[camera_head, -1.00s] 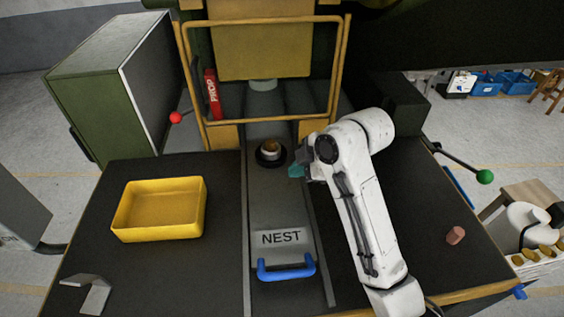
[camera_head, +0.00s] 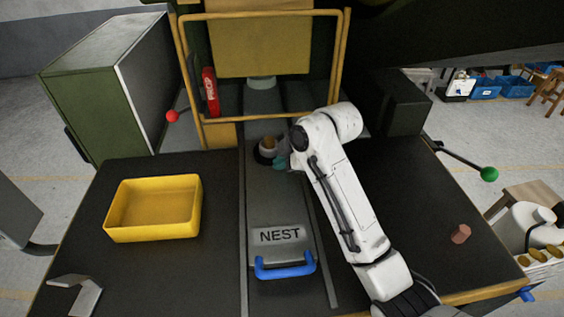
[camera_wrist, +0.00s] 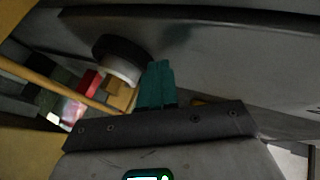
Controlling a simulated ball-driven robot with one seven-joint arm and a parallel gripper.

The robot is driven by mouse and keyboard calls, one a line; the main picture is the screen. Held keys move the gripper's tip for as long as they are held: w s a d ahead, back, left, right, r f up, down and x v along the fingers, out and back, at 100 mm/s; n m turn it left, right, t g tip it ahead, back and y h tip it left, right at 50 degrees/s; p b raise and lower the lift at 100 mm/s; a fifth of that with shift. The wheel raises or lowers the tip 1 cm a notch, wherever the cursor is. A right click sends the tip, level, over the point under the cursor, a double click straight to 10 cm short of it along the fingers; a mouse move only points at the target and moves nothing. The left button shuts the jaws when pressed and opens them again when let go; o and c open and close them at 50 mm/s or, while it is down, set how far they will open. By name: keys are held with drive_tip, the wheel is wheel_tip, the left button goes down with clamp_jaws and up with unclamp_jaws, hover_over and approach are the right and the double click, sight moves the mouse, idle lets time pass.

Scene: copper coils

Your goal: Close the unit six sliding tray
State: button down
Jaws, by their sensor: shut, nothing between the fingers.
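The sliding tray (camera_head: 268,203) is a long grey slide marked NEST, with a blue handle (camera_head: 286,268) at its near end. It runs back under the yellow frame of the machine. A round dark nest holding a copper-coloured piece (camera_head: 268,145) sits on its far part. My gripper (camera_head: 284,161) is just right of the nest, low over the slide; the arm partly hides it. In the wrist view, its teal fingers (camera_wrist: 156,84) are together and empty, beside the dark ring and pale core of the nest (camera_wrist: 120,62). I cannot tell whether they touch it.
A yellow bin (camera_head: 153,208) stands on the dark table at left, with a bent metal piece (camera_head: 78,290) near the front. A small copper cylinder (camera_head: 460,233) lies at right. The yellow frame (camera_head: 265,118) bounds the back. A green-knobbed lever (camera_head: 488,174) juts out at right.

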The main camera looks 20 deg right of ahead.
sight(273, 144)
drive_tip(key=w+d+b, duration=0.1)
drive_tip(key=w, duration=0.1)
drive_tip(key=w+b, duration=0.1)
drive_tip(key=w, duration=0.2)
drive_tip(key=w+d+b, duration=0.1)
drive_tip(key=w, duration=0.2)
drive_tip(key=shift+d+f, duration=0.15)
drive_tip(key=shift+d, duration=0.15)
drive_tip(key=shift+w+d+b, duration=0.1)
drive_tip(key=shift+w+b, duration=0.2)
drive_tip(key=shift+w, duration=0.05)
